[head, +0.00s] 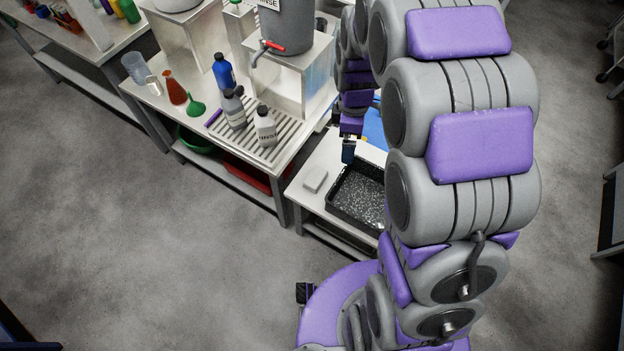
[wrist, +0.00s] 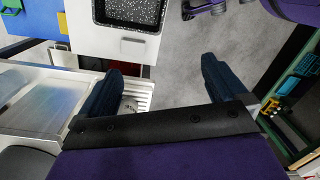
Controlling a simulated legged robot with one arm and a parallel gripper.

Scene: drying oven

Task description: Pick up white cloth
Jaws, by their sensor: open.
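The white cloth (head: 315,180) looks like a small folded square. It lies flat on the low white table (head: 316,205), to the left of the black tray. It also shows in the wrist view (wrist: 132,47), beyond the left fingertip and apart from it. My gripper (wrist: 165,62) is open and empty, with two dark blue fingers spread wide. In the head view my gripper (head: 348,151) hangs near the back of the low table, behind the cloth and slightly to its right. My own arm covers the right part of that table.
A black tray (head: 335,211) with speckled contents sits right of the cloth. A blue item (head: 374,128) lies behind it. The taller bench to the left holds bottles, a green funnel (head: 196,108) and a grey tank (head: 290,25) on a stand. Open floor lies in front.

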